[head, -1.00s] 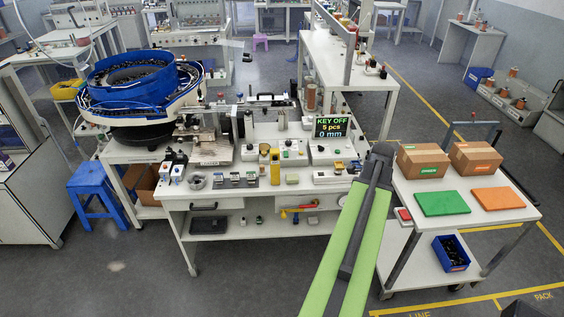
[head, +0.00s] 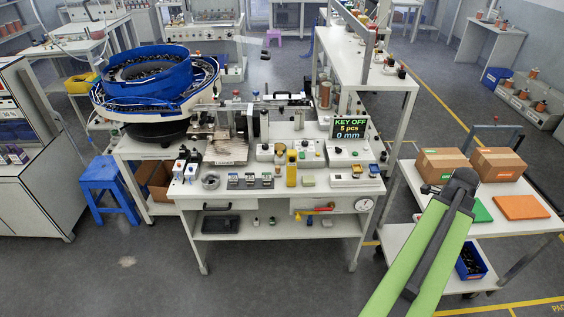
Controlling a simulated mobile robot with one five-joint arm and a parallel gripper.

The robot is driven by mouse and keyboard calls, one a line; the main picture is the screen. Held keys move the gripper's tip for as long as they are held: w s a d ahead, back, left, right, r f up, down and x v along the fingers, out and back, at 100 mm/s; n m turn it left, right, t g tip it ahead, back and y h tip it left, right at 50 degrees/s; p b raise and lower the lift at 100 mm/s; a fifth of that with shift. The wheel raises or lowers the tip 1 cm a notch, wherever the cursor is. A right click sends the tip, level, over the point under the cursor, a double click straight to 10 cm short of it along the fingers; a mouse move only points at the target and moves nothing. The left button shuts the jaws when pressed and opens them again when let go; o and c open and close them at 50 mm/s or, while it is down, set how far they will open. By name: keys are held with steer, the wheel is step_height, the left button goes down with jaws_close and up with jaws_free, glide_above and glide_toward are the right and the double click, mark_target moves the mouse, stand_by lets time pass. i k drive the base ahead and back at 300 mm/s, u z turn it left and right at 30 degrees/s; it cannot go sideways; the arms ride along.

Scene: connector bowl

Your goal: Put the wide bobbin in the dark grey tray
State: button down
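A copper-brown bobbin (head: 325,95) stands upright at the back right of the main workbench (head: 275,197) in the head view. I cannot tell whether it is the wide bobbin; other bobbins are too small to compare. A flat dark grey tray-like thing (head: 221,223) lies on the lower shelf of the workbench, at its left; it looks empty. My green arm reaches up from the lower right, in front of the right-hand cart.
The cart (head: 405,178) carries two cardboard boxes (head: 441,165), a green pad (head: 482,211) and an orange pad (head: 521,207). A blue bin (head: 470,262) sits on its lower shelf. A blue stool (head: 104,187) stands at the left. The floor before the workbench is clear.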

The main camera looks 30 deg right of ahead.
mark_target(215, 230)
steer(key=u, duration=0.1)
steer(key=i, duration=1.35)
steer(key=u, duration=0.85)
